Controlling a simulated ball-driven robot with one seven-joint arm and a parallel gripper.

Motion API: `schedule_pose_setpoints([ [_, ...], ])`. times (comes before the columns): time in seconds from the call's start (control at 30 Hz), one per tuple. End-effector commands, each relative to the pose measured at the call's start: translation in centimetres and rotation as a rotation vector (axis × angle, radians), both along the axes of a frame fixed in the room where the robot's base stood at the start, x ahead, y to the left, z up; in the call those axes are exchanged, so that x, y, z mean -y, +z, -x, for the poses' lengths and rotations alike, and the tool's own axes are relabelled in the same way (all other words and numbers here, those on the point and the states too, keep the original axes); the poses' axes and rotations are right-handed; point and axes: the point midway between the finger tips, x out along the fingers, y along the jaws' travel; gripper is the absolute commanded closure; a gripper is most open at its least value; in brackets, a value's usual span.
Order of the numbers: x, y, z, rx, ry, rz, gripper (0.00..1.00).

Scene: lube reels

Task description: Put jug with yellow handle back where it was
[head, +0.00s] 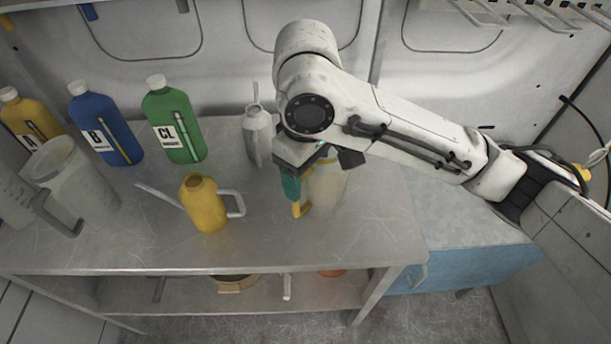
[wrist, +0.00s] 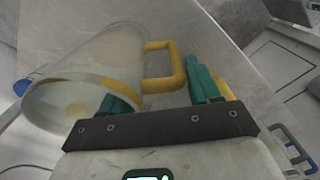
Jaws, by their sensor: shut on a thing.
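The jug with the yellow handle is a clear, see-through jug (head: 327,186) at the right part of the metal bench in the head view, partly hidden behind my wrist. My gripper (head: 294,190) points down at its left side, with teal fingers at the yellow handle. In the wrist view the jug (wrist: 75,75) lies to the left, with a yellow band, and its handle (wrist: 178,68) reaches between the fingers of my gripper (wrist: 160,92). My gripper is shut on the handle. I cannot tell whether the jug's base touches the bench.
A yellow watering can (head: 205,205) stands left of my gripper, and a grey can (head: 257,138) stands behind it. Blue (head: 100,125), green (head: 175,125) and yellow (head: 28,118) bottles and clear jugs (head: 85,185) fill the left. The bench's front right (head: 370,235) is clear.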

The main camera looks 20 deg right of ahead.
Motion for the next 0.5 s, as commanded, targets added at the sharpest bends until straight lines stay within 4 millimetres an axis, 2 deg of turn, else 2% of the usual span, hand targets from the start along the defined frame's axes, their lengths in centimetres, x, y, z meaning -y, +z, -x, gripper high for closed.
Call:
schedule_pose_setpoints([
  [0.13, 0.08, -0.95, -0.02, 0.002, -0.001, 0.002, 1.00],
  [0.5, 0.06, -1.34, -0.02, 0.003, -0.001, 0.001, 1.00],
])
